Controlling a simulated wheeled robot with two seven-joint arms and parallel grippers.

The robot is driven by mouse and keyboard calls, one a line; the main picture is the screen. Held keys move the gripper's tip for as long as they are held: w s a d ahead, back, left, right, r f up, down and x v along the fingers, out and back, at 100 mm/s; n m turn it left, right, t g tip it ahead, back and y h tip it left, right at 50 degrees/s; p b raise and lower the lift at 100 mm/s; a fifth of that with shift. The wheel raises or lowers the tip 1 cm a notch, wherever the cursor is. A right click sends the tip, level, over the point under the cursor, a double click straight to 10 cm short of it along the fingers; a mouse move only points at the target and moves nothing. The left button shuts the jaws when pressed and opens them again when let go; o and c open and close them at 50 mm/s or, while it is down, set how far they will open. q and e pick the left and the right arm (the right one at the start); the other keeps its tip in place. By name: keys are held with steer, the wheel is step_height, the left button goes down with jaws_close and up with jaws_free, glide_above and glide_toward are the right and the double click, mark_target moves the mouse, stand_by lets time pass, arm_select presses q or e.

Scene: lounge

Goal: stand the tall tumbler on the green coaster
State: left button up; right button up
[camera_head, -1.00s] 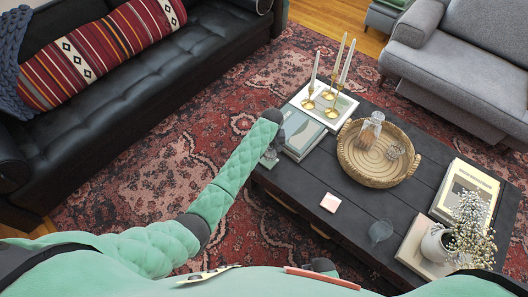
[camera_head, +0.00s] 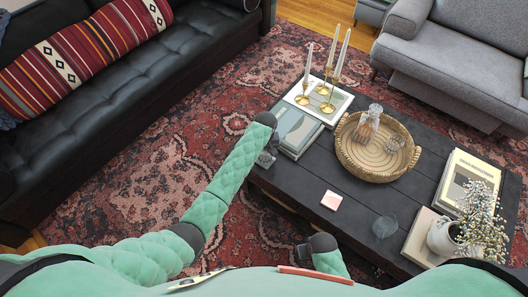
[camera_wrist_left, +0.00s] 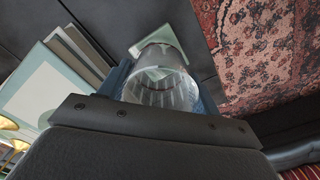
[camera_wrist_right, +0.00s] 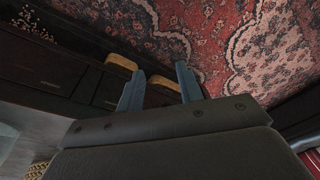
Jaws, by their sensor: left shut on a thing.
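The tall clear tumbler (camera_wrist_left: 160,92) is between the fingers of my left gripper (camera_wrist_left: 162,78), which is shut on it. In the left wrist view a pale green square coaster (camera_wrist_left: 177,32) shows past and through the glass, on the dark table. I cannot tell whether the tumbler touches it. In the head view my left gripper (camera_head: 266,156) is at the table's left edge beside the books, and the coaster is mostly hidden there. My right gripper (camera_wrist_right: 160,88) is open and empty, low by the table's near side.
Bare tabletop lies between the pink coaster and the books.

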steer(key=shift+w+a+r, duration=0.1)
steer(key=shift+w+r, duration=0.05)
steer(key=shift+r, duration=0.35)
arm_select(q)
steer(key=shift+f, duration=0.15)
steer(key=o, duration=1.2)
steer(key=shift+c, duration=0.2)
arm_select(e)
steer(key=shift+f, duration=0.15)
